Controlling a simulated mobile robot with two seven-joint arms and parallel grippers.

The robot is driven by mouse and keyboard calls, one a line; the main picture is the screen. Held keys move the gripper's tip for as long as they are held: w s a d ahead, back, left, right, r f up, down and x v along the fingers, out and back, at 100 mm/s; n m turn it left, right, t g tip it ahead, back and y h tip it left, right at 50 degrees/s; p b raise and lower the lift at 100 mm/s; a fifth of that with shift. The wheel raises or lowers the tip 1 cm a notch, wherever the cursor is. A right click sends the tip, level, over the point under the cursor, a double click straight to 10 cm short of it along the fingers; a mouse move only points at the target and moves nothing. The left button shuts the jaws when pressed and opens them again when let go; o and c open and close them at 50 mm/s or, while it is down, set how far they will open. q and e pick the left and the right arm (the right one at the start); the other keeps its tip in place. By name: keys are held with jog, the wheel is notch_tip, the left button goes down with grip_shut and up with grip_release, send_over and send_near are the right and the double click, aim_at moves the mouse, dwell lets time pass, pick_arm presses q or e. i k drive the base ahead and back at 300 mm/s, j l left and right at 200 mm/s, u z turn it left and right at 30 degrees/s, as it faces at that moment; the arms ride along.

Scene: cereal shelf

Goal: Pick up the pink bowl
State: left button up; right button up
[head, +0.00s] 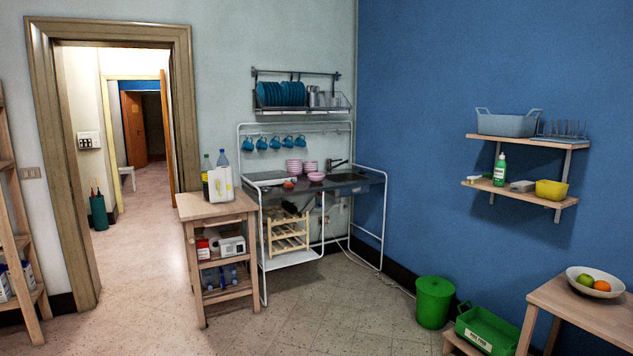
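A small pink bowl (316,177) sits near the front edge of the dark counter (345,188) of the sink unit, in the middle of the head view. Two stacks of pink dishes, a left stack (294,167) and a right stack (310,167), stand just behind it. A small red item (289,183) lies to its left on the counter. Neither of my grippers shows in the head view, and the bowl is across the room from me.
A wooden cart (216,207) with bottles stands left of the sink unit. A green bin (434,302), a green crate (486,330) and a wooden table (590,310) with a fruit bowl (604,290) are at right. The tiled floor (330,310) before the sink is clear.

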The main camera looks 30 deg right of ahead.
aim_at(316, 179)
jog(key=i+l+z, duration=0.35)
jog(key=i, duration=0.15)
jog(key=i+l+z, duration=0.15)
jog(key=i+z, duration=0.15)
jog(key=i, duration=0.2)
jog(key=i+z, duration=0.35)
jog(key=i, duration=3)
jog(key=i+z, duration=0.1)
jog(key=i, duration=0.7)
jog(key=i+j+z, duration=0.1)
jog(key=i, duration=0.7)
